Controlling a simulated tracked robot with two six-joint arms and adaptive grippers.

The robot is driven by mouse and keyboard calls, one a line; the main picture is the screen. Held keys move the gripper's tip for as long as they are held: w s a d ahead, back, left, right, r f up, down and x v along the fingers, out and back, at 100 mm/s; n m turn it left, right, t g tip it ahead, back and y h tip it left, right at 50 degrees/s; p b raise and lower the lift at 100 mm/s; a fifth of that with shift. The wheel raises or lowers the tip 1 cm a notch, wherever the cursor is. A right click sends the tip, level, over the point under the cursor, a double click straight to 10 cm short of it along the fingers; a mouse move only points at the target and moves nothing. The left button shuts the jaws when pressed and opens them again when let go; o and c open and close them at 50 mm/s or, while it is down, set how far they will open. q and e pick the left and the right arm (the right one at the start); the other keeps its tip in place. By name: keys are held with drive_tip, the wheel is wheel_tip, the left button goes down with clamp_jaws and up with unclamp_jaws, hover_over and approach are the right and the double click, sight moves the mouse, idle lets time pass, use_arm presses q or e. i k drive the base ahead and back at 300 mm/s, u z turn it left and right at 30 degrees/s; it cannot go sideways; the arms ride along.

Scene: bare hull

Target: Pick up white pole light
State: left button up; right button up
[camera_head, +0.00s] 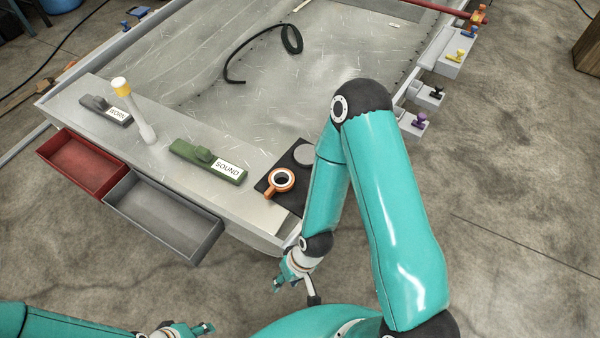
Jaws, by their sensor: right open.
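The white pole light (146,128) stands on the metal deck at the left, a white pole with a yellow top, leaning slightly in the picture. My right gripper (291,284) is open and empty, low in the view, off the near edge of the deck and well to the right of and nearer than the pole light. My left gripper (190,330) shows only in part at the bottom edge, far from the light; its jaw state is unclear.
A grey block labelled HORN (106,110) and a green block labelled SOUND (208,162) flank the pole light. A red tray (82,163) and a grey tray (163,213) hang at the near edge. A black hose (262,43) lies behind.

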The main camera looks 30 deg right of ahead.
sight(119, 84)
drive_tip(key=u, duration=1.5)
drive_tip(key=i, duration=0.15)
drive_tip(key=z, duration=3.35)
drive_tip(key=k, duration=0.8)
drive_tip(key=u, duration=0.6)
drive_tip(key=i, duration=1)
drive_tip(key=u, duration=0.05)
